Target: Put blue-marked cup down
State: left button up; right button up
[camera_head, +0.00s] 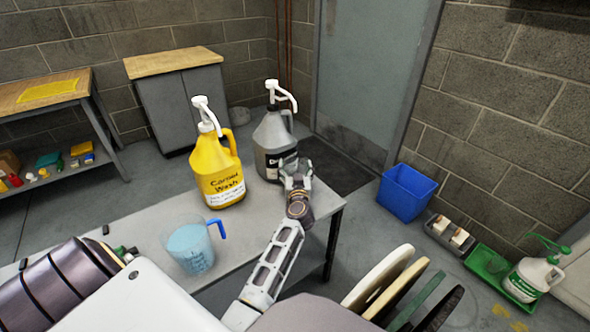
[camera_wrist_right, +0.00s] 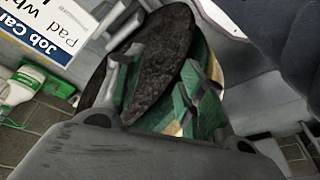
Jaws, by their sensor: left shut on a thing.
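A clear cup (camera_head: 192,248) with a blue handle and pale blue contents stands upright on the grey table, left of my left gripper and apart from it. My left gripper (camera_head: 297,170) is in front of the lower right side of a grey pump jug (camera_head: 272,138). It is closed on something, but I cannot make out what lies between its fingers. My right gripper (camera_wrist_right: 160,78) shows in the right wrist view with its fingers apart. Dark and green pads (camera_wrist_right: 160,55) lie beyond and around those fingers; no grasp on them is visible.
A yellow pump jug (camera_head: 218,170) stands on the grey table (camera_head: 262,215) behind the cup. Upright round pads (camera_head: 385,275) are at lower right. A blue bin (camera_head: 407,193) and a green tray (camera_head: 487,262) with a white bottle are on the floor to the right.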

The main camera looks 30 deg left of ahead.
pick_arm(q)
jog(key=shift+f, duration=0.1)
jog(key=o, duration=1)
pick_arm(e)
jog(key=shift+f, duration=0.15)
